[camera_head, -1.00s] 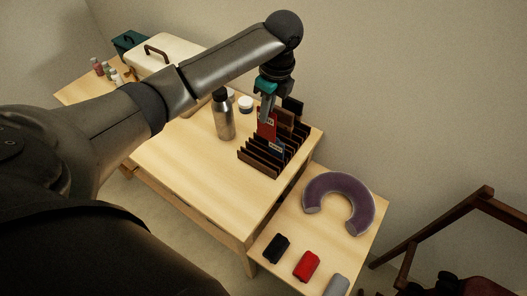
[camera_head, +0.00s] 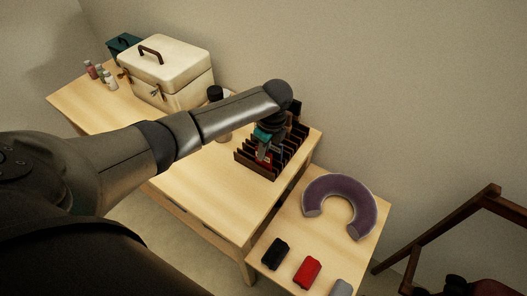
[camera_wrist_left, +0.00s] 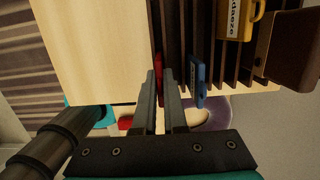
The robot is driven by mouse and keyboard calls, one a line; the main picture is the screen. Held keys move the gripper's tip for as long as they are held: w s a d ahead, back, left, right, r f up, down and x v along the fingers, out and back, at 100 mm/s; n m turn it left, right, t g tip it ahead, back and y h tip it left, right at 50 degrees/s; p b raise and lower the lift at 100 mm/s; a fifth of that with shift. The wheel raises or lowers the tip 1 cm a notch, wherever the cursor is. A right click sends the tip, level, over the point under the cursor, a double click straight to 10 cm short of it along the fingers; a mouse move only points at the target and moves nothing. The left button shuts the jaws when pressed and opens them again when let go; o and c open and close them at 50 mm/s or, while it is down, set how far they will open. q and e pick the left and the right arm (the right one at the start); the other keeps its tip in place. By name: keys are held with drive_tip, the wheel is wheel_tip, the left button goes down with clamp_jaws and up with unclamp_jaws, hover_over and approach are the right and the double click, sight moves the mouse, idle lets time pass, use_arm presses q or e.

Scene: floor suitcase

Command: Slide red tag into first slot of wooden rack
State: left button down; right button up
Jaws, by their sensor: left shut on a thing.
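The dark wooden rack (camera_head: 258,169) with several slots stands at the right end of the long table. It also shows in the left wrist view (camera_wrist_left: 180,25), its dividers running up the picture. My left gripper (camera_head: 262,152) is low over the rack and shut on the red tag (camera_head: 264,158). In the left wrist view, the red tag (camera_wrist_left: 158,67) stands between the fingertips (camera_wrist_left: 160,85), at the rack's left-hand slots. Its lower part is hidden, so I cannot tell how deep it sits. A blue tag (camera_wrist_left: 197,82) stands in a slot to its right.
A purple neck pillow (camera_head: 340,190) lies on the lower right-hand table. The front tabletop is clear.

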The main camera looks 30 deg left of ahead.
use_arm(q)
drive_tip(key=c, duration=1)
unclamp_jaws()
drive_tip(key=shift+f, duration=0.1)
drive_tip(key=r+p, duration=0.1)
drive_tip(key=r, duration=0.3)
drive_tip(key=d+r+p, duration=0.1)
drive_tip(key=r, duration=0.3)
drive_tip(key=d+r+p, duration=0.1)
drive_tip(key=r, duration=0.3)
drive_tip(key=shift+r, duration=0.15)
